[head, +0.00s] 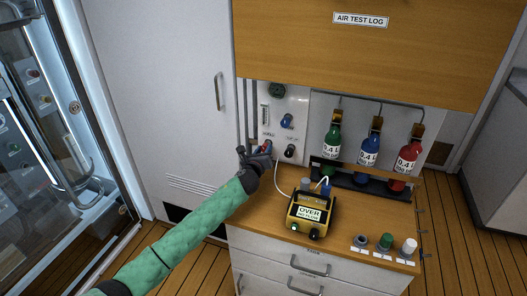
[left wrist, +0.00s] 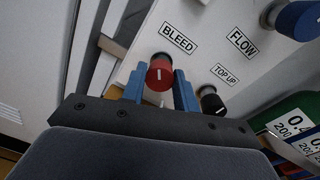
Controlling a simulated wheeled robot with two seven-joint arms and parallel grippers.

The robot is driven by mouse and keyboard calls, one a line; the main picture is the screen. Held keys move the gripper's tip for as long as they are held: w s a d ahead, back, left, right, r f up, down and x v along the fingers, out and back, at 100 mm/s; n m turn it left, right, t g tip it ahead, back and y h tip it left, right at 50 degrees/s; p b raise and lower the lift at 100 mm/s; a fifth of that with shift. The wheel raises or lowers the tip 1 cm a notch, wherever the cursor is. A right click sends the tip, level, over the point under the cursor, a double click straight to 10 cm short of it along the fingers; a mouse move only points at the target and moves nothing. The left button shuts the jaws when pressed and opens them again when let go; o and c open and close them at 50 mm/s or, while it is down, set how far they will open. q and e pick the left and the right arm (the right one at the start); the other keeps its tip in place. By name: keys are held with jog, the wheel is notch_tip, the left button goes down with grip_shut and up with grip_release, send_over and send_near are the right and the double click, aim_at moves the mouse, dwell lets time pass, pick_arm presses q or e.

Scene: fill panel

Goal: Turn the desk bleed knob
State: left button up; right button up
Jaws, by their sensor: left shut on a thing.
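The red bleed knob (left wrist: 160,76) sits on the white panel under the BLEED label (left wrist: 178,37) in the left wrist view. A white line on its face points roughly straight up. My left gripper (left wrist: 159,88) has its two blue fingers on either side of the knob and is shut on it. In the head view my left gripper (head: 262,153) is at the lower left of the panel (head: 297,103) and hides most of the knob. My right gripper is not in view.
A black TOP UP knob (left wrist: 211,102) and a blue FLOW knob (left wrist: 298,20) are close on the right. A yellow meter (head: 311,211) reading OVER stands on the desk. Green, blue and red bottles (head: 369,150) hang right of the panel. Several small caps (head: 385,242) sit at the front right.

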pick_arm(q)
jog(key=o, duration=1)
jog(key=shift+c, duration=0.2)
